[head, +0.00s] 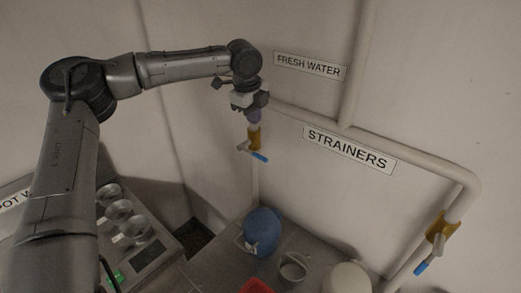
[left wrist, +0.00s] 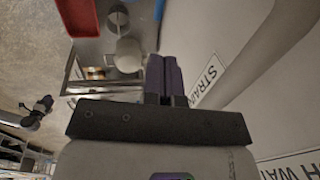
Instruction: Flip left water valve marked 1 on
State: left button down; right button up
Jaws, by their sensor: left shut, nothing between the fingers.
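The left valve (head: 254,138) is a brass body on the vertical pipe below the fresh-water line, with a blue-tipped lever (head: 257,155) that slants down to the right. No number 1 is readable on it. My left gripper (head: 253,116) is just above this valve, pointing down, with its purple fingers together and nothing between them. I cannot tell whether the fingertips touch the brass. In the left wrist view the shut fingers (left wrist: 164,76) show, but I cannot make out the valve. A second brass valve (head: 438,232) with a blue lever (head: 424,264) is at the lower right. My right gripper is not seen.
Signs read FRESH WATER (head: 309,66) and STRAINERS (head: 348,149). A blue container (head: 262,232), a metal cup (head: 292,269), a white rounded object (head: 347,279) and a red tray (head: 257,286) stand on the counter below. A pipe (head: 410,165) runs along the wall.

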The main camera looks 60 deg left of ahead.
aim_at(260, 156)
pick_arm(q)
jog(key=shift+f, duration=0.15)
jog(key=f, duration=0.4)
jog(key=w+f+p, duration=0.1)
jog(key=f, duration=0.4)
jog(key=w+a+f+p, duration=0.1)
jog(key=f, duration=0.3)
jog(key=shift+w+f, duration=0.25)
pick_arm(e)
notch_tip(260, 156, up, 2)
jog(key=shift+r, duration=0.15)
